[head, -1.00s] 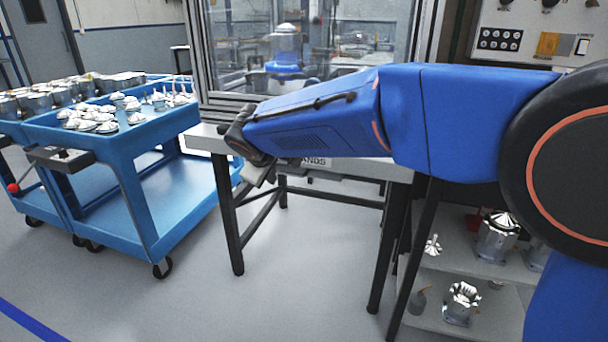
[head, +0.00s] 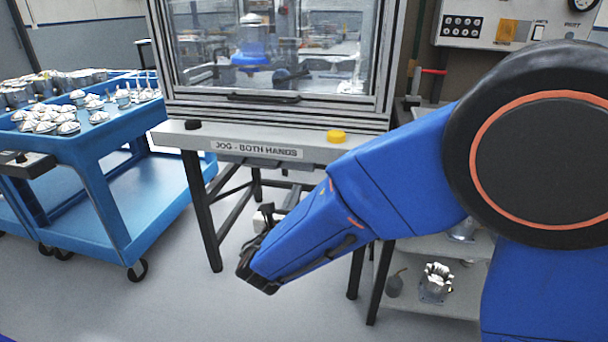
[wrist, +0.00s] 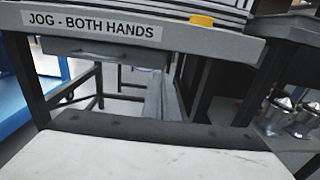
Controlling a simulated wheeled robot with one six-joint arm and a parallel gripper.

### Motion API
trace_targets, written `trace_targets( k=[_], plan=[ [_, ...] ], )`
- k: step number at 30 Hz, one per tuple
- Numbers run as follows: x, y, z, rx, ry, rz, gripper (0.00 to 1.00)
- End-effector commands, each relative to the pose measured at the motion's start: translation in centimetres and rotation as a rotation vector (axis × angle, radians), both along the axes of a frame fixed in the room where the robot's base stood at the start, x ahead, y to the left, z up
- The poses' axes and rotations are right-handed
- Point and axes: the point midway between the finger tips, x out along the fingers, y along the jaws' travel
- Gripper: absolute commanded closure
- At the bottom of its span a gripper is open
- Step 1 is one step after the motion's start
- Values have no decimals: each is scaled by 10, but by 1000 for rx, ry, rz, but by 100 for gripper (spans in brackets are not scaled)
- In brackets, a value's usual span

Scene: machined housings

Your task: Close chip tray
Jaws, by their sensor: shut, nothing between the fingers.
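The chip tray (head: 272,162) shows as a dark grey front under the bench edge, below the "JOG - BOTH HANDS" label. In the wrist view the tray front (wrist: 105,52) is a wide grey panel just below that edge; how far it stands out is hard to tell. My gripper (head: 265,208) is below and in front of the bench, lower than the tray and apart from it in the head view. In the wrist view its grey fingers (wrist: 165,95) are together and empty, below the right end of the tray front.
The bench (head: 190,140) has dark legs and carries a yellow button (head: 336,137) and a black button (head: 192,125). A glazed enclosure stands on it. A blue cart (head: 100,170) with metal parts is at left. A shelf (head: 440,300) with housings is at right. The floor between is clear.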

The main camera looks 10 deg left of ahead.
Motion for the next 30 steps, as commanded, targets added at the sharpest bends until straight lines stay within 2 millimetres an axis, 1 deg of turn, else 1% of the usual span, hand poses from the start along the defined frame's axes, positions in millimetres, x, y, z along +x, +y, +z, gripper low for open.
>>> trace_targets(
  k=[5,21,25,30],
  plan=[
    [16,-1,0,-3,-1,0,100],
    [108,-2,0,0,0,-2,100],
    [124,-2,0,0,0,-1,100],
    [136,-1,0,1,1,0,100]
  ],
)
